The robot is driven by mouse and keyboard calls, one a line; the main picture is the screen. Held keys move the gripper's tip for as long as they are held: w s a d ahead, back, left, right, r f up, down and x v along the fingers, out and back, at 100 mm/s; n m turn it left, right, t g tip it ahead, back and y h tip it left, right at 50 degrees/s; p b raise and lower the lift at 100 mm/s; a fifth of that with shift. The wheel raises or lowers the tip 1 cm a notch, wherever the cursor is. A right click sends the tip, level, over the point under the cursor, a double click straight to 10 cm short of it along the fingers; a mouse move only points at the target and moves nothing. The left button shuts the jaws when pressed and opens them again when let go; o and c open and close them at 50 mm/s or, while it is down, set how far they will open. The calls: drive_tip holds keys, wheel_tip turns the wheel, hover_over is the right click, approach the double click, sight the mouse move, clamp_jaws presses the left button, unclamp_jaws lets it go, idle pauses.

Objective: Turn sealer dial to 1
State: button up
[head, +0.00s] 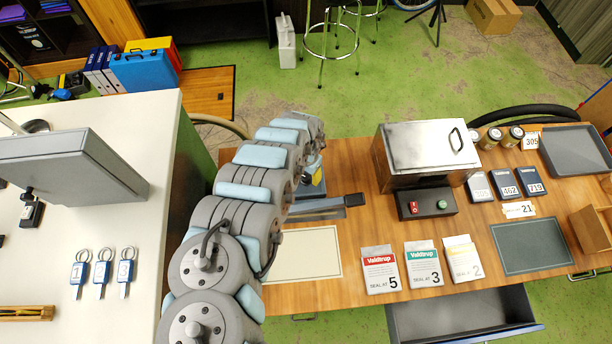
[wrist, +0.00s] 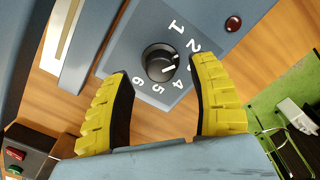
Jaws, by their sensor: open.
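The sealer (head: 312,188) is a blue-grey unit on the wooden table, mostly hidden behind my arm in the head view. In the wrist view its panel (wrist: 122,62) carries a round black dial (wrist: 158,58) with white numbers 1 to 6 around it. The dial's white mark seems to point toward the 3 or 4 side, away from the 1. My gripper (wrist: 158,70) is open, its two yellow fingers on either side of the dial, holding nothing. I cannot tell whether the fingertips touch the panel. In the head view my gripper (head: 316,166) is only partly visible.
A steel wax heater (head: 430,150) with red and green buttons stands right of the sealer. Seal cards (head: 380,272) lie along the front edge, above an open drawer (head: 460,312). A pale mat (head: 305,255) lies in front of the sealer. A white counter (head: 120,215) is at left.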

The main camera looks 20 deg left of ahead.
drive_tip(key=shift+f, duration=0.85)
drive_tip(key=shift+s, duration=0.1)
clamp_jaws()
